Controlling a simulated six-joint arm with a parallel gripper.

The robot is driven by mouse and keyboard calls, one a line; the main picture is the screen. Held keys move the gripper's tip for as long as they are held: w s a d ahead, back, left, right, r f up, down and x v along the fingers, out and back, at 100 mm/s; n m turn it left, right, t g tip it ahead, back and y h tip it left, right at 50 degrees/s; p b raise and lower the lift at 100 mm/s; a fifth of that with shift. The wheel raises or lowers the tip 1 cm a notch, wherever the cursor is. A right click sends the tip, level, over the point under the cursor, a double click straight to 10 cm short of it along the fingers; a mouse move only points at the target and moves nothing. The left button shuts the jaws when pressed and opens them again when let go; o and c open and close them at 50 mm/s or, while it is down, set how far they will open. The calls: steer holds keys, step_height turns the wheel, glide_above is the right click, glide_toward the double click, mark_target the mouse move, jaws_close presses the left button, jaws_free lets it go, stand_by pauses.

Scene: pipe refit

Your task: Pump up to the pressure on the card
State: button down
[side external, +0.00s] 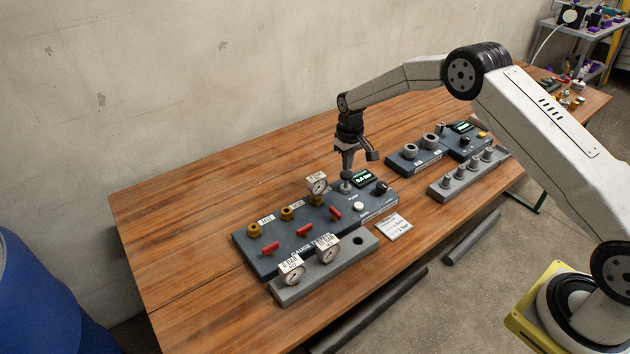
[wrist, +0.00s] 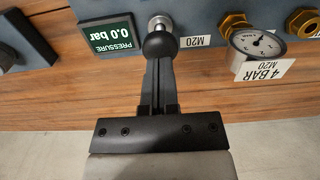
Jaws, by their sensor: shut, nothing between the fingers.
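The gauge tester (side external: 300,232) is a dark blue-grey panel on the wooden table, with brass ports and red levers. Its display (wrist: 112,36) reads 0.0 bar beside the word PRESSURE. The pump's black round knob (wrist: 160,46) on a silver shaft stands next to the display. My gripper (side external: 347,168) is shut and empty, directly over the knob; in the wrist view the fingers end at the knob, and I cannot tell whether they touch. A gauge labelled 4 BAR M20 (wrist: 256,42) sits on a brass port. The white card (side external: 394,227) lies before the tester, its print too small to read.
A grey holder (side external: 330,270) in front of the tester bears two more tagged gauges (side external: 292,270) and one empty hole. A second panel (side external: 425,153) and a rack with grey cylindrical parts (side external: 470,178) stand to the right. The table's left end is clear.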

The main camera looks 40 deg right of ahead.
mark_target(347, 173)
steer(key=shift+f, duration=1.75)
steer(key=shift+r, duration=1.65)
steer(key=shift+f, duration=0.15)
steer(key=shift+f, duration=1.5)
steer(key=shift+r, duration=1.65)
steer(key=shift+r, duration=0.1)
